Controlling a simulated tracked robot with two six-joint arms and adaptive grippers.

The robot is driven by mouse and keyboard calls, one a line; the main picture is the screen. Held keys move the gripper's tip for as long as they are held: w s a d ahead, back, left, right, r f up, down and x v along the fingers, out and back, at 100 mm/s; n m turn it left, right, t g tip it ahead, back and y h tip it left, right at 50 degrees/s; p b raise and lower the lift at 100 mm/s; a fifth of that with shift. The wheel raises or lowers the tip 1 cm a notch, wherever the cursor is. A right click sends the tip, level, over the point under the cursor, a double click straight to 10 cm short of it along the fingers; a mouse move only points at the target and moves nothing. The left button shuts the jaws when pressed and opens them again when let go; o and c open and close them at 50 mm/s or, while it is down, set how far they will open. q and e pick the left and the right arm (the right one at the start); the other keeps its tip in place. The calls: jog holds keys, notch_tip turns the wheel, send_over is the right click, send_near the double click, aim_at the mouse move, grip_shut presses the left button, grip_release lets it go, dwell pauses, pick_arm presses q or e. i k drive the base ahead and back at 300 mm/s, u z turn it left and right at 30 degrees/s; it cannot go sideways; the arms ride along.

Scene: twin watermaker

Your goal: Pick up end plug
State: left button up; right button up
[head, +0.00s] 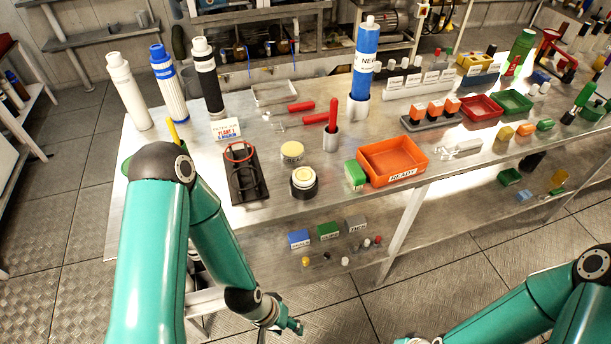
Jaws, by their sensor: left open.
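I cannot tell for sure which thing is the end plug. A round black piece with a cream top (303,182) stands near the table's front edge, left of the orange READY tray (369,170). A flat cream disc (292,152) lies just behind it. My left gripper (292,327) is open and empty, low in front of the table, below the tabletop and well apart from both round pieces. My right arm comes in at the lower right; its gripper is out of the picture.
A black rack with a red ring (243,175) lies left of the round pieces. A white cup with a red-handled tool (331,138) and a tall blue NEW cartridge (365,65) stand behind. The lower shelf holds small labelled boxes (328,231). Several cartridges (168,85) stand at the back left.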

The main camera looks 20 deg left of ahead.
aim_at(304, 178)
jog(key=k, duration=1.15)
jog(key=z, duration=0.45)
jog(key=i, duration=1.5)
jog(key=u, duration=0.55)
